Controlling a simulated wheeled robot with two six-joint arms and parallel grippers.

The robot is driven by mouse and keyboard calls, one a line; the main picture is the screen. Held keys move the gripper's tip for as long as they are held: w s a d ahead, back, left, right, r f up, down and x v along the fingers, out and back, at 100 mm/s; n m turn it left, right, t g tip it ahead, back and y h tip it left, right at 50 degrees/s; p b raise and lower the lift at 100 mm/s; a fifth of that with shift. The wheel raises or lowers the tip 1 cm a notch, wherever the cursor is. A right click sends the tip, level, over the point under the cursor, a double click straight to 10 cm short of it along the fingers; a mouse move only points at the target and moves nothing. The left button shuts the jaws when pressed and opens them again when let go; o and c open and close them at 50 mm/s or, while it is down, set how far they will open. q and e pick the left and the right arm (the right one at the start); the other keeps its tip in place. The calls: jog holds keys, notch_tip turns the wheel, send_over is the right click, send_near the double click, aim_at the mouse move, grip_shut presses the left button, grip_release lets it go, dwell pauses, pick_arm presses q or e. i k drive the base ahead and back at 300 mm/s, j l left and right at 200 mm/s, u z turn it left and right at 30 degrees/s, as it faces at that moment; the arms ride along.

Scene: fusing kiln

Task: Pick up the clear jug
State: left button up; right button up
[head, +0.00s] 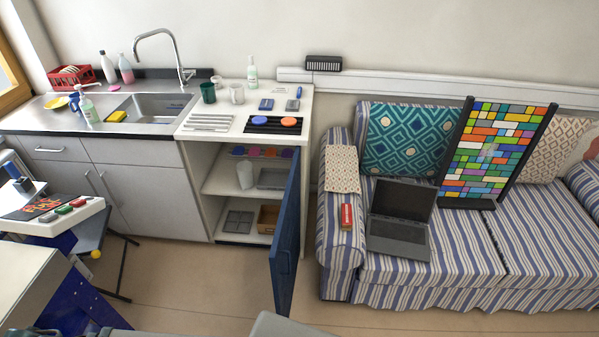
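A pale, whitish upright vessel (245,174) stands on the upper inner shelf of the open cabinet (215,205), towards the left. It may be the clear jug, but it is too small to tell whether it is see-through. A grey, flat-sided thing (272,179) is beside it on the right, partly hidden by the blue door (287,230). The door stands open, swung out into the room. Neither of my grippers is in view.
Several coloured discs (262,152) sit above the shelf. The counter holds a green mug (208,93), a white mug (237,94) and a dark rack (275,125). A striped sofa (440,265) stands right of the door. The floor (190,275) before the cabinet is mostly clear.

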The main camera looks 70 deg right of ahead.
aim_at(245, 174)
jog(key=i+l+z, duration=0.15)
jog(key=i+z, duration=0.45)
jog(key=z, duration=0.15)
jog(key=i+z, duration=0.75)
jog(key=i, duration=0.3)
jog(key=z, duration=1)
